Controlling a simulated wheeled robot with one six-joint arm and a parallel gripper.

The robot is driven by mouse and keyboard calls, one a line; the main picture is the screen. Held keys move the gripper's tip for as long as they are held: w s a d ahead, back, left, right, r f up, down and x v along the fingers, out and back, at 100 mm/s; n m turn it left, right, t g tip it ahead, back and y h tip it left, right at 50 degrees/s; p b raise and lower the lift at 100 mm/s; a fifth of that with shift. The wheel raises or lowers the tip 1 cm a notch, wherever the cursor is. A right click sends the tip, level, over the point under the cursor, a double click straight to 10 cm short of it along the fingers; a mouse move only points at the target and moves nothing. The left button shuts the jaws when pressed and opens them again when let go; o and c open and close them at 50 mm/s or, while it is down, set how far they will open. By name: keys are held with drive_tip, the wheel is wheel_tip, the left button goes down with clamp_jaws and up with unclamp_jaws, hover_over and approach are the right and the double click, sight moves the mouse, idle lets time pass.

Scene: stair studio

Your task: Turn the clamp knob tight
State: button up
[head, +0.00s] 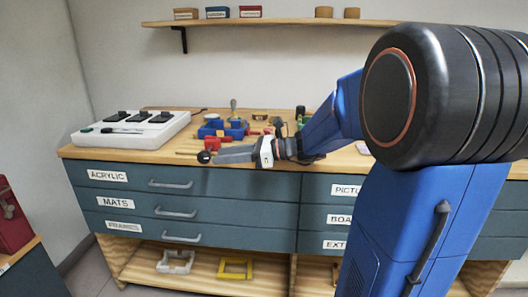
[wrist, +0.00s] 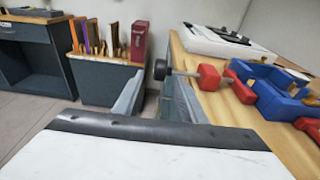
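The black clamp knob (wrist: 160,70) sits on the end of a thin metal spindle that runs to a red clamp block (wrist: 208,77). In the head view the knob (head: 204,157) shows at the bench's front edge, below the red block (head: 212,143). My gripper (wrist: 153,84) is open, with a gap between its two grey fingers. The knob shows at the fingertips, nearer the right finger; I cannot tell whether they touch. In the head view my gripper (head: 218,155) points left, its tips by the knob. The far side of the knob is hidden.
A blue tray (wrist: 282,92) with red and other parts lies on the bench right behind the clamp. A white switch panel (head: 135,129) stands at the bench's left end. Drawers with handles (head: 170,184) are below. A bin of boards (wrist: 105,80) stands left of the bench.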

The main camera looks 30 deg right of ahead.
drive_tip(key=v, duration=1.3)
drive_tip(key=shift+s, duration=0.1)
drive_tip(key=n+g+h, duration=0.9)
drive_tip(key=n+h, duration=0.4)
drive_tip(key=n, duration=2.3)
approach(203, 151)
drive_tip(key=f, duration=0.9)
drive_tip(key=shift+w+f, duration=0.25)
drive_tip(key=c, duration=0.9)
